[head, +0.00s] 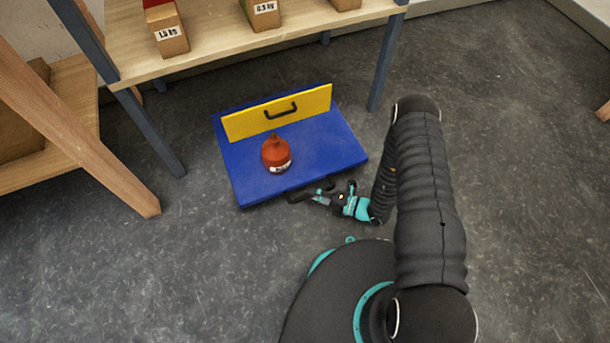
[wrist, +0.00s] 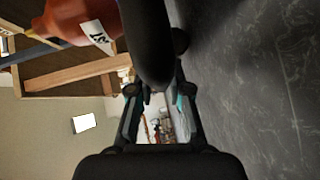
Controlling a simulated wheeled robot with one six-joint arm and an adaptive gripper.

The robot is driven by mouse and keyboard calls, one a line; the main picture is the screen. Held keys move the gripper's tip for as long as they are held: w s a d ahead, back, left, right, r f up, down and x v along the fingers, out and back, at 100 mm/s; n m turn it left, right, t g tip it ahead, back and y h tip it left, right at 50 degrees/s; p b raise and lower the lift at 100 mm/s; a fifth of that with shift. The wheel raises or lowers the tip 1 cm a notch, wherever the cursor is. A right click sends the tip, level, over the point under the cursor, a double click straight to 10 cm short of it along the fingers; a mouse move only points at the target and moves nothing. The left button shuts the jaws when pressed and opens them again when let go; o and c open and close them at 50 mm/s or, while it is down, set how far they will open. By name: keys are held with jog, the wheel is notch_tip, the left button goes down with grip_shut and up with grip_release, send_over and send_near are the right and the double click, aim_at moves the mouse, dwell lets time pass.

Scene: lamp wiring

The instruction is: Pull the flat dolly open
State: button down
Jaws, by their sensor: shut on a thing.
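The flat dolly (head: 330,145) is a blue platform on the floor, partly out from under a wooden shelf. A black handle (head: 297,196) sits on its front edge. My gripper (head: 322,196) is at that edge, shut on the handle. In the wrist view, the dark handle (wrist: 150,45) runs between the fingers of my gripper (wrist: 158,92). An orange-red bottle (head: 275,156) with a white label stands upright on the dolly; it also shows in the wrist view (wrist: 75,20). A yellow panel (head: 240,124) with a black pull stands upright toward the dolly's back.
The wooden shelf (head: 215,45) above holds several labelled boxes, such as a brown one (head: 171,40). Its blue-grey legs (head: 388,65) flank the dolly. A wooden frame (head: 75,125) stands at the left. The grey floor (head: 190,260) in front of the dolly is clear on the left.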

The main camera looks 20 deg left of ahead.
jog(key=s+d, duration=0.1)
jog(key=s, duration=0.1)
jog(key=s+d, duration=0.3)
jog(key=s, duration=0.1)
jog(key=shift+d, duration=0.2)
jog(key=shift+w, duration=0.1)
jog(key=c, duration=1.1)
grip_release()
jog(key=s+d+r, duration=0.1)
jog(key=d, duration=1)
jog(key=shift+s+d+r, duration=0.25)
jog(key=shift+d+r, duration=0.15)
